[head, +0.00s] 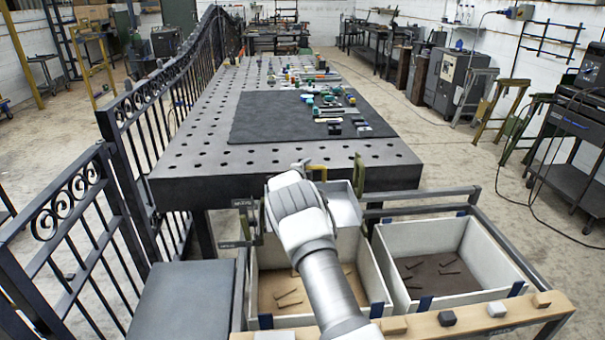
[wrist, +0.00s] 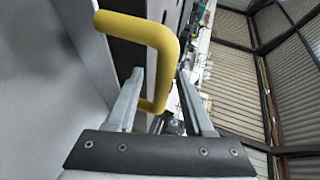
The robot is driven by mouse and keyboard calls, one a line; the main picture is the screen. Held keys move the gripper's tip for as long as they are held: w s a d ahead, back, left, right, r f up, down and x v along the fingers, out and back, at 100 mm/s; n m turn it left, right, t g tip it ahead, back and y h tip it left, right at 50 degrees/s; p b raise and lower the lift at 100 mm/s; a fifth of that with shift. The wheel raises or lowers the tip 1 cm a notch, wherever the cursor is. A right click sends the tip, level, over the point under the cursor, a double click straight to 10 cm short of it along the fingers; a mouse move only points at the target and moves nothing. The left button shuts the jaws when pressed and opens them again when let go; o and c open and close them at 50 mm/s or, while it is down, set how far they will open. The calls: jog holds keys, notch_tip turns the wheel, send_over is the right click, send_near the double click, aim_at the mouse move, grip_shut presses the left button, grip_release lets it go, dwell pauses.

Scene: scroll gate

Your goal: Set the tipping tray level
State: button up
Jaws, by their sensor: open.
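A light grey tray (head: 342,205) hangs at the near edge of the dark table, between two greenish uprights. My arm hides much of it, and I cannot tell its tilt. My gripper (head: 307,170) is over its far side in the head view. In the wrist view my gripper (wrist: 160,75) is open. A yellow handle (wrist: 171,65) shows between its two fingers, and I cannot tell whether they touch it. A smooth grey surface fills the left of that view; it may be the tray.
Below stand a left bin (head: 378,284) and a right bin (head: 487,257), both pale-walled with small dark pieces inside. A wooden rail (head: 430,325) with small blocks runs in front. The perforated table (head: 200,160) carries a black mat with tools. A black iron gate (head: 75,215) stands left.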

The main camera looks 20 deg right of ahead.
jog(key=v, duration=1.7)
jog(key=shift+s+a, duration=0.1)
jog(key=shift+a, duration=0.05)
